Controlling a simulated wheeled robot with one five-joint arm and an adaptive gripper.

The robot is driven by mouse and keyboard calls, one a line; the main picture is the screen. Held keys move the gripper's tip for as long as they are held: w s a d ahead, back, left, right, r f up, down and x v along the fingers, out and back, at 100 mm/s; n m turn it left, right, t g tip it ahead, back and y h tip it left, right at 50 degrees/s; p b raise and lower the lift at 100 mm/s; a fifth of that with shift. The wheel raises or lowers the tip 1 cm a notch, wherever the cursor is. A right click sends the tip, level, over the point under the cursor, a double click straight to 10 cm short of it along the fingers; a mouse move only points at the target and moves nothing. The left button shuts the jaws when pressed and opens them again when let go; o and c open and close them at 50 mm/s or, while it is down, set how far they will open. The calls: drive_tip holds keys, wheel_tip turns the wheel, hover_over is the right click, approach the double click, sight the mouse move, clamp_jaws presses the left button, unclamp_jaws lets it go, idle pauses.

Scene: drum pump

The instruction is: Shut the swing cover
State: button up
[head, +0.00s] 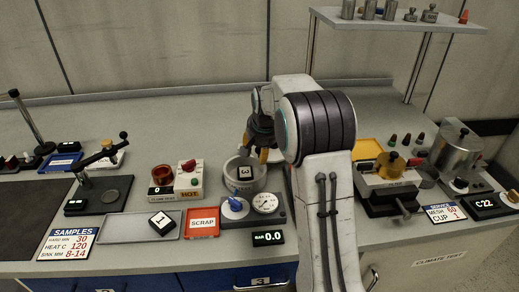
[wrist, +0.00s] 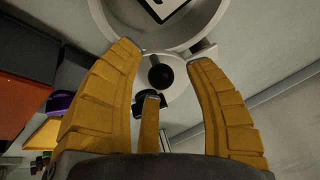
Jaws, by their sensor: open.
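A round grey pot (head: 236,183) stands on the dark pump base (head: 276,213), and a black block marked 3 (head: 245,172) shows in its open mouth. In the wrist view the pot's pale rim (wrist: 103,22) and part of the block (wrist: 165,6) are at the top. A pale rounded plate with a black ball knob (wrist: 160,75), seemingly the swing cover, lies beside the rim, not over the mouth. My gripper (head: 258,150) is just behind the pot. In the wrist view my gripper (wrist: 163,58) has its yellow fingers spread, with the knob between them, no grip visible.
On the pump base are a blue knob (head: 235,204) and a gauge (head: 265,202). A red scrap tray (head: 202,236), a grey tray with a block marked 1 (head: 139,227) and a hot unit (head: 189,180) stand left. A clamp device (head: 390,183) stands right of my arm.

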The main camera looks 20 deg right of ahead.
drive_tip(key=v, duration=1.2)
drive_tip(key=shift+f, duration=0.1)
drive_tip(key=shift+d, duration=0.1)
